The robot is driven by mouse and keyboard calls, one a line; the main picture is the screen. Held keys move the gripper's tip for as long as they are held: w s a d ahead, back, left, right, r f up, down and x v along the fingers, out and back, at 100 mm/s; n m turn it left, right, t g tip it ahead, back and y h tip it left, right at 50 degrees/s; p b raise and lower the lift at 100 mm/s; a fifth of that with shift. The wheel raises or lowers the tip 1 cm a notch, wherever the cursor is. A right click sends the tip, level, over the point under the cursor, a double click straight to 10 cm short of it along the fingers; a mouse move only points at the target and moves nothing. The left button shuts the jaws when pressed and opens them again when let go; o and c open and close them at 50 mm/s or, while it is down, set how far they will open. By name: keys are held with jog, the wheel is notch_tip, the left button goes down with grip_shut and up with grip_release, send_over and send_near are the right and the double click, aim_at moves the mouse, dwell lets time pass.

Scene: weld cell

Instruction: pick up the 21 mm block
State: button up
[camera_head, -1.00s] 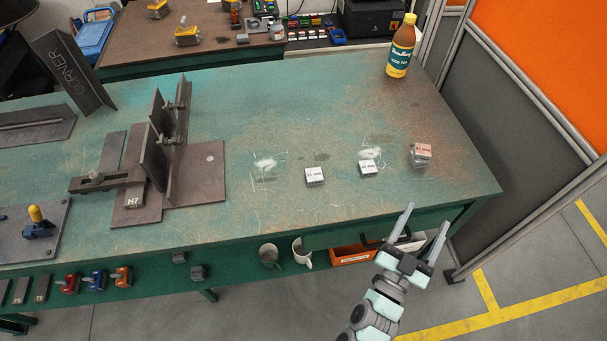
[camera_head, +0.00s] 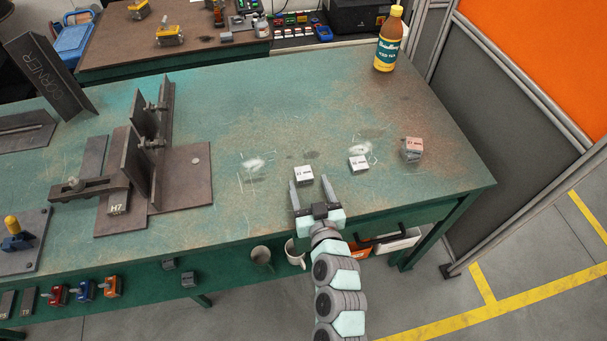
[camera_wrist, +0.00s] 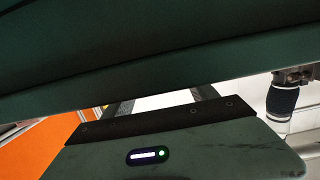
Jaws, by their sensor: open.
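Three small blocks with printed labels lie on the green workbench (camera_head: 230,110) in the head view. The left block (camera_head: 304,174) is white-topped; its label seems to read 21 mm, though the print is tiny. The middle block (camera_head: 358,163) is also white-topped, with a label too small to read surely. The right block (camera_head: 412,150) has a pinkish top. My gripper (camera_head: 311,182) is open and empty at the bench's front, its two fingers pointing at the left block. The fingertips are close to that block, which is not gripped. The wrist view shows my finger bases but no block.
A steel fixture (camera_head: 181,178) with upright plates stands left of the blocks. A bottle (camera_head: 388,42) stands at the far right corner. Mugs (camera_head: 294,254) hang below the front edge. A grey partition (camera_head: 510,110) borders the right side. Bench around the blocks is mostly clear.

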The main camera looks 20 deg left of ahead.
aim_at(305, 177)
jog(key=b+x, duration=0.1)
jog(key=x, duration=0.4)
jog(key=shift+a+r, duration=0.1)
jog(key=shift+a, duration=0.1)
jog(key=shift+c, duration=0.2)
grip_shut()
